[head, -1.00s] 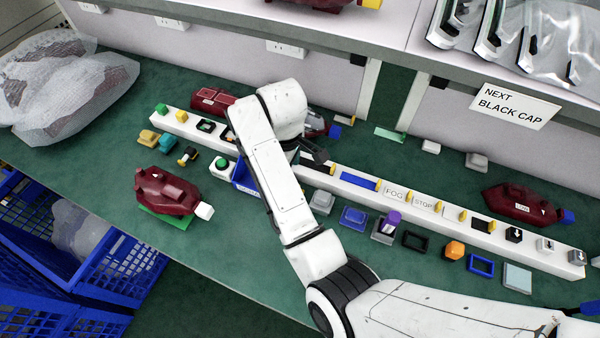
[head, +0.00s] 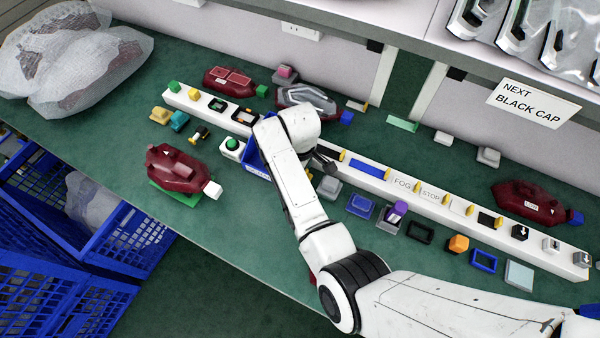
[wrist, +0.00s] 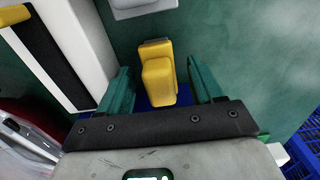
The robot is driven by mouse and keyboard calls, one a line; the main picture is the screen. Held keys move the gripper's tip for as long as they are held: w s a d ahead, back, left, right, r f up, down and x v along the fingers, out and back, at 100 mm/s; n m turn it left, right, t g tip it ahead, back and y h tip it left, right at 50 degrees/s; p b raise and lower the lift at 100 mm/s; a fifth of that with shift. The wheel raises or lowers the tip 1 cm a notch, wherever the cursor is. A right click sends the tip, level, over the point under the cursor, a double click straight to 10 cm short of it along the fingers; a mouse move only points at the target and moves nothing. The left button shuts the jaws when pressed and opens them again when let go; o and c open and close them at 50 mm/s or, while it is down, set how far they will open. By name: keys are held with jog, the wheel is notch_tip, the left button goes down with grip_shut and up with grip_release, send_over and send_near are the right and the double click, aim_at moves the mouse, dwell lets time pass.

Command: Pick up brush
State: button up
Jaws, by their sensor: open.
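A yellow block-like piece (wrist: 158,80) stands between my two teal fingers in the wrist view. It may be the brush's handle; no bristles show. My gripper (wrist: 159,72) is open around it, with a gap visible on both sides. Blue of a bin shows beneath it. In the head view this blue bin (head: 257,168) is partly hidden by my arm, and the yellow piece is hidden. A dark part of my gripper shows beside the white rail (head: 365,178).
A grey block (wrist: 145,8) and the rail lie close to my fingers. Several small switches and caps line the rail's front. Blue crates (head: 95,245) stand below the table's front edge.

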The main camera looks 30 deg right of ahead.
jog(key=shift+f, duration=0.15)
jog(key=c, duration=1.1)
jog(key=shift+c, duration=0.2)
jog(key=shift+w+r, duration=0.1)
jog(key=shift+r, duration=0.45)
notch_tip(320, 180, up, 2)
jog(key=shift+r, duration=0.15)
jog(key=s+d+r+p, duration=0.1)
jog(key=s+r+p, duration=0.1)
jog(key=s+r, duration=0.3)
jog(key=s+d+r+p, duration=0.2)
jog(key=s+r, duration=0.2)
jog(key=s, duration=0.4)
jog(key=shift+s+d+r, duration=0.25)
jog(key=shift+s+r, duration=0.1)
